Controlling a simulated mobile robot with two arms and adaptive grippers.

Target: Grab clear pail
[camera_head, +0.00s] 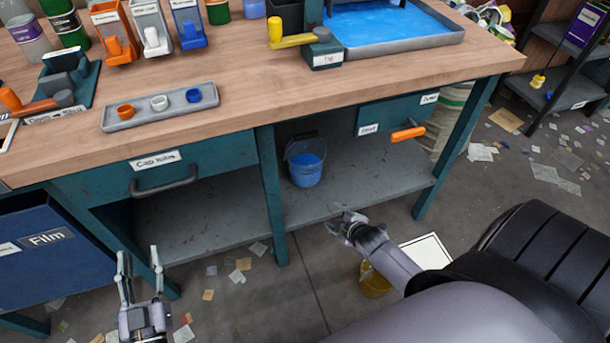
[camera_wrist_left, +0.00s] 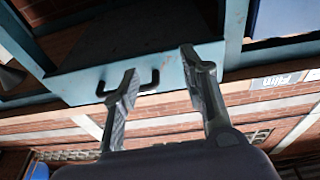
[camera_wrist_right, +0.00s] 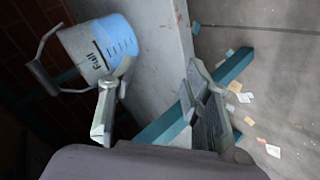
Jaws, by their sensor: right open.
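The clear pail (camera_head: 306,165) stands on the lower shelf under the workbench, holding blue contents, with its handle up at the back. In the right wrist view the pail (camera_wrist_right: 86,62) appears tilted, with grey bail, blue part and a "Full" marking. My right gripper (camera_head: 343,222) is open and empty, in front of the shelf, lower right of the pail and apart from it; its fingers (camera_wrist_right: 150,90) show near the pail's side in the right wrist view. My left gripper (camera_head: 139,262) is open and empty, in front of the bench's left part.
The shelf edge (camera_head: 360,205) and bench legs (camera_head: 271,190) frame the opening. A drawer (camera_head: 160,168) hangs at left, and a small drawer with an orange handle (camera_head: 408,133) at right. A yellow bucket (camera_head: 374,281) stands on the floor beside my right arm. Papers litter the floor.

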